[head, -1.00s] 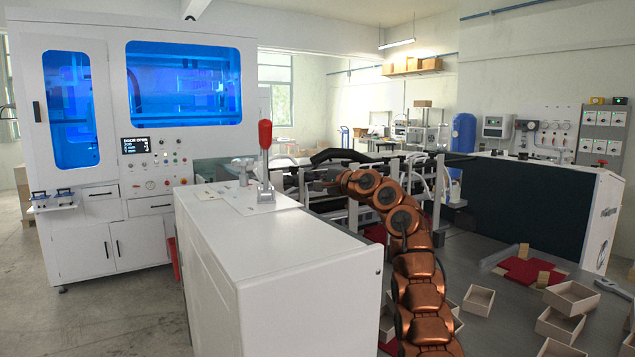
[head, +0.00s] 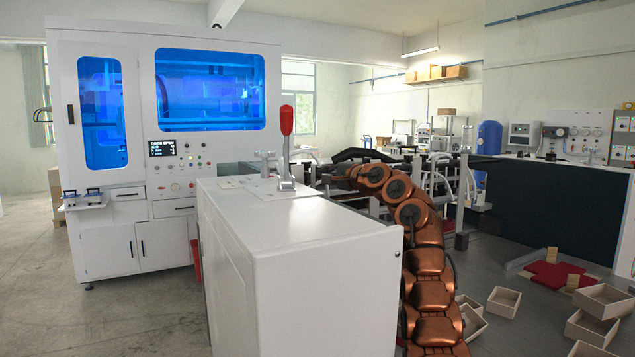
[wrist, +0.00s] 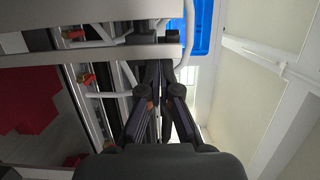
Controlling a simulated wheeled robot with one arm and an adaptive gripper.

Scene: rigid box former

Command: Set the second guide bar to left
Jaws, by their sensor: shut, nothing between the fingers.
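My gripper (wrist: 162,68) points away from the wrist camera, its dark fingers close together with nothing held. Its tips are near a pale metal bar (wrist: 70,58) that crosses the wrist view; I cannot tell whether they touch. A second pale bar (wrist: 70,13) runs along the top of that view. I cannot tell which is the second guide bar. Red fittings (wrist: 87,79) sit beside the bars at the left. In the head view, my copper-coloured arm curves behind the white cabinet towards the rails, and the gripper is hard to make out there.
The white cabinet (head: 300,240) stands close in front, carrying a red-handled lever (head: 286,122). A white machine with blue windows (head: 105,215) is at the left. Open boxes (head: 503,301) and a red piece (head: 550,275) lie at the lower right. The floor at left is clear.

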